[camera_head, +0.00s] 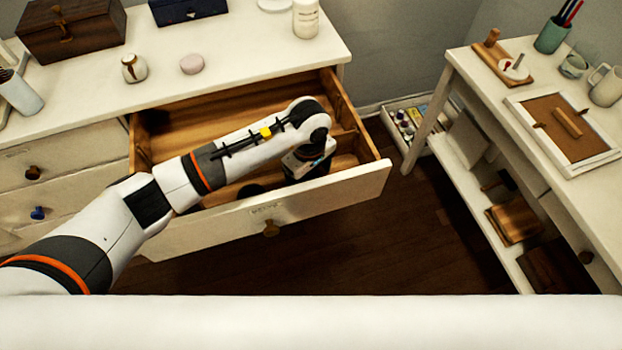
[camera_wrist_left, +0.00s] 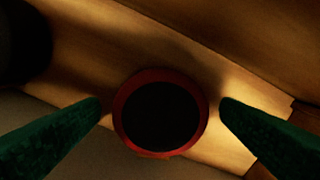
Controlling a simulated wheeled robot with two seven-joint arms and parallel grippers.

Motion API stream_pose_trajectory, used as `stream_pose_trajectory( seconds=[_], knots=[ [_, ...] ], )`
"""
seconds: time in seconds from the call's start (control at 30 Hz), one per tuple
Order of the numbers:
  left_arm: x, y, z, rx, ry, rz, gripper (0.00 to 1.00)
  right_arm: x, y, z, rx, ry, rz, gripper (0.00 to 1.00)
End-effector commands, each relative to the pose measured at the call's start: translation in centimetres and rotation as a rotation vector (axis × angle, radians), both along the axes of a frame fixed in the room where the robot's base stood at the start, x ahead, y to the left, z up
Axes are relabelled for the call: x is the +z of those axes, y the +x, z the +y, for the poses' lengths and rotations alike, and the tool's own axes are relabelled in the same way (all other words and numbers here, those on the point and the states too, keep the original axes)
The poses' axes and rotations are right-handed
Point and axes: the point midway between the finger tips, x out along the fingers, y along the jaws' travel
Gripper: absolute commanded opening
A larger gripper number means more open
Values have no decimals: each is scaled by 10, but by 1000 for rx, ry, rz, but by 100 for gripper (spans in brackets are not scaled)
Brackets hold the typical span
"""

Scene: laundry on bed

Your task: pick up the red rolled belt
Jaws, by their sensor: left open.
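The red rolled belt (camera_wrist_left: 160,74) shows in the left wrist view as a red ring around a dark round middle, on the wooden drawer floor. My left gripper (camera_wrist_left: 162,104) is open, with one dark green finger on each side of the belt. The fingertips look close to the belt's sides; I cannot tell whether they touch it. In the head view my left arm reaches into the open drawer (camera_head: 330,199), with its wrist low inside. The fingertips and the belt are hidden there. My right gripper is not in view.
A dark round thing (camera_wrist_left: 20,42) lies beside the belt at the upper left of the wrist view. The drawer walls enclose the gripper. A white bottle (camera_head: 306,18), a small jar (camera_head: 134,68) and a pink round thing (camera_head: 192,64) stand on the dresser top.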

Motion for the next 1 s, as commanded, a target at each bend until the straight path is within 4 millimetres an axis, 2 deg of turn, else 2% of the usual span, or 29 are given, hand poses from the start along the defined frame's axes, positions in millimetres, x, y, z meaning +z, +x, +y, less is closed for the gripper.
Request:
stream_pose_trajectory(
  seconds=[0.1, 0.33, 0.63, 1.0],
  knots=[
    [-8, 0, 0, 1, 0, 0, 86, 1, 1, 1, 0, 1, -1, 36],
    [-9, 0, 0, 0, 0, -1, 85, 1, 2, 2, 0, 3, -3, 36],
    [-8, 0, 0, 0, 1, -1, 36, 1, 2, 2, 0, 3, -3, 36],
    [-3, 1, 0, 0, -1, -2, 34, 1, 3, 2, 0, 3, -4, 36]
  ],
)
